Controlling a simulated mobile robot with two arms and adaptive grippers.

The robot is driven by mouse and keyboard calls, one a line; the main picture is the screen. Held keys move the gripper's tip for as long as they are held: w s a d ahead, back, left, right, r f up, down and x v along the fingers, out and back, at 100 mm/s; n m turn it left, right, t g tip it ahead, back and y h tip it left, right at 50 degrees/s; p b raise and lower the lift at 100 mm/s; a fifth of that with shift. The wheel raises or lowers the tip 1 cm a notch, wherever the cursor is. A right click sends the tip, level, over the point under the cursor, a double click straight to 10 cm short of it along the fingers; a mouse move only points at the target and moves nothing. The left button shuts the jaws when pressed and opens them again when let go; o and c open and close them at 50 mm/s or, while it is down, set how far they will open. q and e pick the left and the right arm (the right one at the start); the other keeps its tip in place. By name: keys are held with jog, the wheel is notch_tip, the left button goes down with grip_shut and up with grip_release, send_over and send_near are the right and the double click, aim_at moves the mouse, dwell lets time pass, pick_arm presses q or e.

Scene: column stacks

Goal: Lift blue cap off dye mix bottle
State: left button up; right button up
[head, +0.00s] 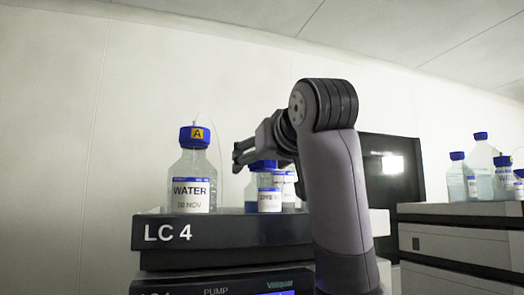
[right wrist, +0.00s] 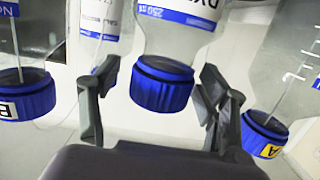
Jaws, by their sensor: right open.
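The dye mix bottle (head: 270,191) stands on the black top of the LC 4 unit, upright, with a white and blue label. Its blue cap (head: 263,165) is on it and partly hidden by my right gripper (head: 240,156). The right wrist view shows the scene upside down: the bottle (right wrist: 180,38) is in the middle with its blue cap (right wrist: 162,86) on the neck. My right gripper (right wrist: 160,80) is open there, one finger on each side of the cap, with visible gaps to both. My left gripper is out of view.
A water bottle (head: 190,185) with a blue cap tagged A stands left of the dye bottle. Another bottle (head: 289,187) is close on the right, partly behind my arm. Several bottles (head: 480,172) stand on a separate unit at far right.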

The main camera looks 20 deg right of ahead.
jog(key=shift+s+r, duration=0.1)
jog(key=shift+s, duration=0.2)
jog(key=shift+c, duration=0.7)
jog(key=shift+w, duration=0.15)
jog(key=c, duration=0.5)
jog(key=shift+c, duration=1.4)
jog(key=shift+r, duration=0.15)
jog(key=shift+r+b, duration=0.3)
jog(key=shift+r, duration=0.3)
notch_tip(320, 180, up, 8)
jog(key=shift+r, duration=0.25)
